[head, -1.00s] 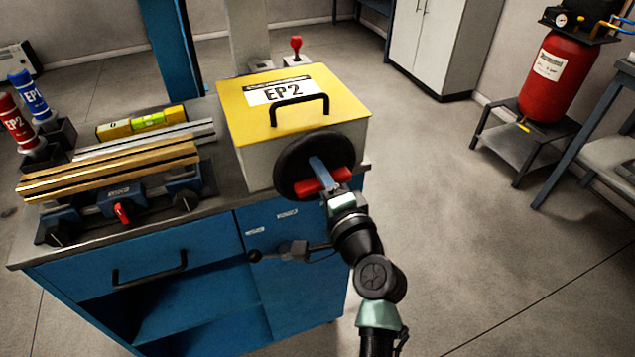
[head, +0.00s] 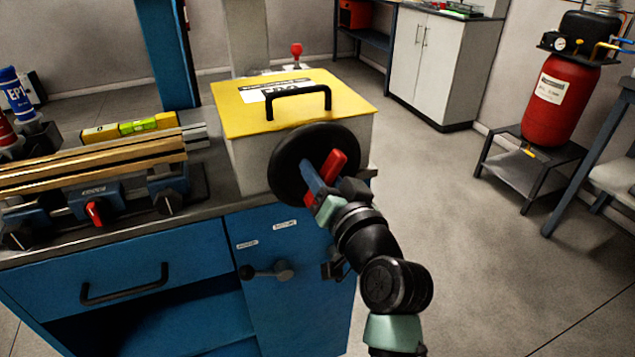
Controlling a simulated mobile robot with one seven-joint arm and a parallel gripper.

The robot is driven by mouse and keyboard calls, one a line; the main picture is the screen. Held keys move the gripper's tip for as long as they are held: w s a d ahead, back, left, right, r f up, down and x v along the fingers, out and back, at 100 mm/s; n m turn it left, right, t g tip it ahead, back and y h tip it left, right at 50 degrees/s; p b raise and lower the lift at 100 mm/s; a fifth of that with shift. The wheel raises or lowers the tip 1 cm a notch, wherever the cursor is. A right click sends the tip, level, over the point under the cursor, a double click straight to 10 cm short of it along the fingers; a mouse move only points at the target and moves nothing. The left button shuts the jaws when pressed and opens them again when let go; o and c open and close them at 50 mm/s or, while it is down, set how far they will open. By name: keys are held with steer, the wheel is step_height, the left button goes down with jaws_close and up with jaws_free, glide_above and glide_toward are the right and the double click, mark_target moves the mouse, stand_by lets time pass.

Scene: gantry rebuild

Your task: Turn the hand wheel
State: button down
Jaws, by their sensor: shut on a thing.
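The hand wheel (head: 285,165) is a dark round disc on the front face of a pale box with a yellow lid (head: 235,97). A red bar (head: 337,160) crosses the wheel's middle and slants steeply up to the right. My gripper (head: 319,178) is at the wheel's centre, shut on the red bar. A blue finger lies across the bar, and the gripper hides part of the bar and wheel face. My arm reaches in from the lower right.
The box stands on a blue bench; a lever handle (head: 270,271) sticks out below the wheel. A vise (head: 95,205) with wooden bars and a yellow level (head: 130,127) are at left. A red tank (head: 560,98) stands at right. The floor between is open.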

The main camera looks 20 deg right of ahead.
steer(key=n+b, duration=0.4)
steer(key=n, duration=0.1)
steer(key=shift+f+n, duration=0.1)
steer(key=shift+n, duration=0.2)
stand_by(0.4)
steer(key=c, duration=0.8)
jaws_free()
steer(key=shift+o, duration=0.2)
steer(key=s, duration=1.3)
steer(key=shift+d+p, duration=0.2)
steer(key=shift+p, duration=0.25)
